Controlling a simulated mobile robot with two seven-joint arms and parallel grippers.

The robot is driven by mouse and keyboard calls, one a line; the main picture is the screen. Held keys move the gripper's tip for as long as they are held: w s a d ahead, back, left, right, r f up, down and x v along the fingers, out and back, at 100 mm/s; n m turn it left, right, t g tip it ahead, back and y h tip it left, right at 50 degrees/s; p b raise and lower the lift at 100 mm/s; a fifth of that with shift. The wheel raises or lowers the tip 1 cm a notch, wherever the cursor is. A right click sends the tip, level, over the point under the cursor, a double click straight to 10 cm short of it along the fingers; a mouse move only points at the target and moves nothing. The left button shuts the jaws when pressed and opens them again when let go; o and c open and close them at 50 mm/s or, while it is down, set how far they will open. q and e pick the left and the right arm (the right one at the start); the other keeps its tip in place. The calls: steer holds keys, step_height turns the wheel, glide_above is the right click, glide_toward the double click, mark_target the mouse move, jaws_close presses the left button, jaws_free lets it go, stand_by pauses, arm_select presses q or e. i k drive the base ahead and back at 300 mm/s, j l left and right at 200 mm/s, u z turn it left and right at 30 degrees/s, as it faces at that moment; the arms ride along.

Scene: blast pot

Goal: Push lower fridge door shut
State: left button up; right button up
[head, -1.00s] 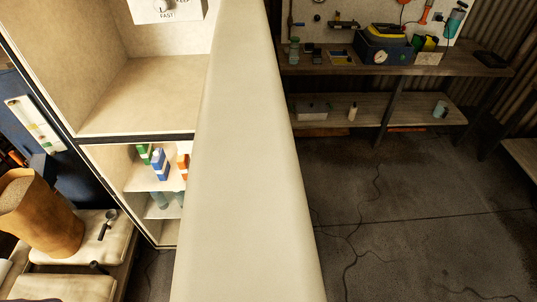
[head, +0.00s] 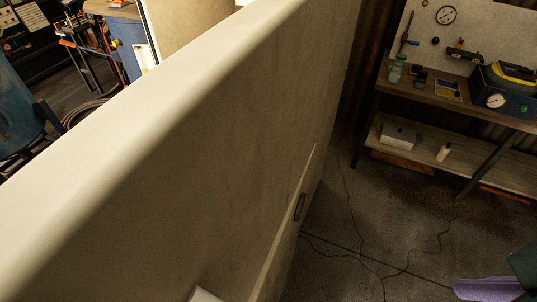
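A large cream fridge door (head: 215,150) fills the middle of the head view, running from lower left to upper right. Its rounded top edge is close to the camera and its broad outer face is towards the right. A pale seam runs down the face, with a small dark handle (head: 299,207) beside it. The panel below the seam is seen only as a narrow strip, so I cannot tell how far the lower door stands open. A beige fridge panel (head: 190,22) shows behind the top edge. The shelves are hidden. Neither gripper is clearly visible.
A workbench (head: 455,90) with tools and a lower shelf stands at the right. Dark cracked floor (head: 400,220) lies clear between it and the door. A purple and dark object (head: 490,288), unclear, is at the lower right.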

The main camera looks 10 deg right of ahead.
mark_target(267, 287)
steer(key=l+u, duration=0.4)
steer(key=l, duration=0.25)
steer(key=l+u, duration=0.4)
steer(key=l, duration=0.25)
steer(key=l+u, duration=0.35)
steer(key=l, duration=0.25)
steer(key=k+l+u, duration=0.1)
steer(key=l+u, duration=0.25)
steer(key=l, duration=0.15)
steer(key=k+l+u, duration=0.15)
steer(key=l+u, duration=0.2)
steer(key=l, duration=0.1)
